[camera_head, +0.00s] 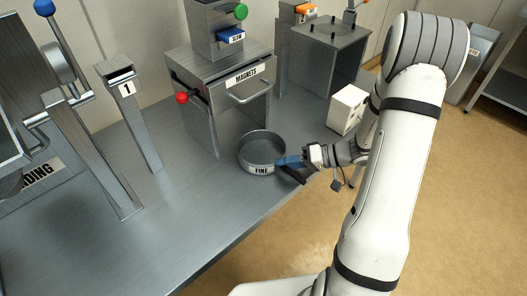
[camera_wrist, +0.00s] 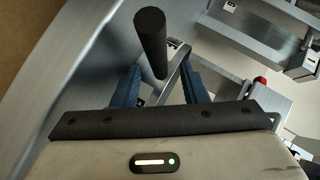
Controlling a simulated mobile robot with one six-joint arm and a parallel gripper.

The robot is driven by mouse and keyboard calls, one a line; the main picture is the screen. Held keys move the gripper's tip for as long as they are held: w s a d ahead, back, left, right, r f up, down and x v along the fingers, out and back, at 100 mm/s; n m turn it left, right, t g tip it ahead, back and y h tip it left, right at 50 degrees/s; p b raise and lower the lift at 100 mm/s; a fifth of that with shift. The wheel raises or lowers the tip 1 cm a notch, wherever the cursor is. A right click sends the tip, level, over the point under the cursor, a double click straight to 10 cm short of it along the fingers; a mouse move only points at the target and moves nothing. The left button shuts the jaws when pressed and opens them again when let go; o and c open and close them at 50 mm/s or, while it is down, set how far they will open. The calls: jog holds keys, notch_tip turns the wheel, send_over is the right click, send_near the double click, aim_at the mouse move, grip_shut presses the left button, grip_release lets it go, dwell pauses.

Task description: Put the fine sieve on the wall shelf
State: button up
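The fine sieve (camera_head: 262,148) is a round grey metal pan with a "FINE" label, standing on the steel bench near its front edge. Its black handle (camera_head: 292,175) points toward the lower right. My gripper (camera_head: 284,161) is at the handle side of the sieve, with blue fingers. In the wrist view, the dark handle (camera_wrist: 150,42) rises toward the camera between the spread fingers, with gaps on both sides. Part of the sieve's metal rim (camera_wrist: 177,75) shows behind it. My gripper looks open. I cannot make out a wall shelf for certain in either view.
The magnets housing (camera_head: 243,95), with a red knob (camera_head: 182,98) and bar handle, stands behind the sieve. A white box (camera_head: 347,108) is at the bench's right part. A post marked "1" (camera_head: 128,90) stands left. The bench front (camera_head: 190,225) is clear.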

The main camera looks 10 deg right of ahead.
grip_shut()
dwell(0.6)
